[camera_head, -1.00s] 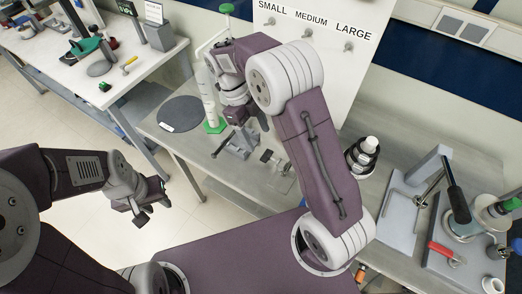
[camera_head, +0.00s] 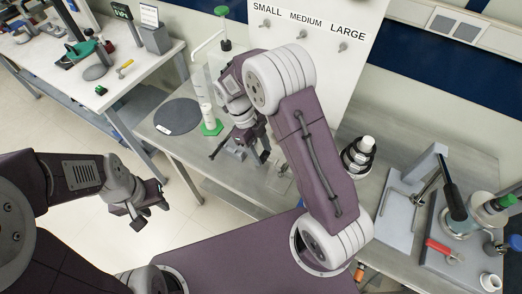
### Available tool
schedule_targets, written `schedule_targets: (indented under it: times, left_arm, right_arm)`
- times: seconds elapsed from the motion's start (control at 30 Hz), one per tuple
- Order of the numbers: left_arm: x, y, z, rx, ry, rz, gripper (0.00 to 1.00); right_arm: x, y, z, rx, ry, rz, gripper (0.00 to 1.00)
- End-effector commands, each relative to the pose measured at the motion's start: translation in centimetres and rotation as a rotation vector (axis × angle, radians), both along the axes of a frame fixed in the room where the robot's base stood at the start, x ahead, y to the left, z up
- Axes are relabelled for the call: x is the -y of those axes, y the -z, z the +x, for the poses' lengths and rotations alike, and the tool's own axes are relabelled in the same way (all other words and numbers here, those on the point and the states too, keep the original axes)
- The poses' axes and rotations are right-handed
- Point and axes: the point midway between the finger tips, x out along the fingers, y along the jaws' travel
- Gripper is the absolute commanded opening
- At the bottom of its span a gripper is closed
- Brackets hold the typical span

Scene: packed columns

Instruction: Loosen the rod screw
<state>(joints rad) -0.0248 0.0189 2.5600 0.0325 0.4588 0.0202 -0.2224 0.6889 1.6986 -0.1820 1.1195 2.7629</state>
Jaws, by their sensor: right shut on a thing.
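My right gripper (camera_head: 251,151) is down at a small grey metal fixture (camera_head: 236,154) on the bench. It is shut on a part there that its own fingers mostly hide. A thin dark rod (camera_head: 220,146) slants out on the left side of the gripper; I take it for the rod screw, but its screw end is hidden. My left gripper (camera_head: 143,214) hangs over the floor, away from the bench, with its fingers apart and empty.
A round dark mat (camera_head: 178,117) and a green-based white cylinder (camera_head: 208,121) stand left of the fixture. A black-and-white stacked piece (camera_head: 358,154) is to its right. A grey stand (camera_head: 412,197) and red-handled tool (camera_head: 441,249) are further right.

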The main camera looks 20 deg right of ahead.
Motion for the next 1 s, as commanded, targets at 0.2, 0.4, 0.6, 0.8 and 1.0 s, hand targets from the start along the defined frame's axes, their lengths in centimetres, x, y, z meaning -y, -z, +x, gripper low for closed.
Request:
schedule_targets:
  times: [0.2, 0.4, 0.6, 0.8, 1.0]
  left_arm:
    - [0.0, -1.1, 0.0, 0.000, 0.000, 0.000, 0.36]
    - [0.0, -3.3, 0.0, 0.000, 0.000, 0.000, 0.36]
    - [0.0, -4.9, 0.0, 0.000, 0.000, 0.000, 0.36]
    - [0.0, -5.4, 0.0, 0.000, 0.000, 0.000, 0.36]
    - [0.0, -5.2, 0.0, 0.000, 0.000, 0.000, 0.36]
  right_arm:
    - [0.1, -0.3, 0.1, -0.032, 0.003, 0.036, 0.07]
    - [0.4, -0.5, 0.3, -0.115, 0.006, 0.132, 0.07]
    - [0.6, -0.2, 0.6, -0.212, 0.005, 0.249, 0.07]
    - [0.8, 0.2, 0.8, -0.296, 0.003, 0.351, 0.07]
    - [1.0, 0.4, 1.0, -0.358, 0.001, 0.424, 0.07]
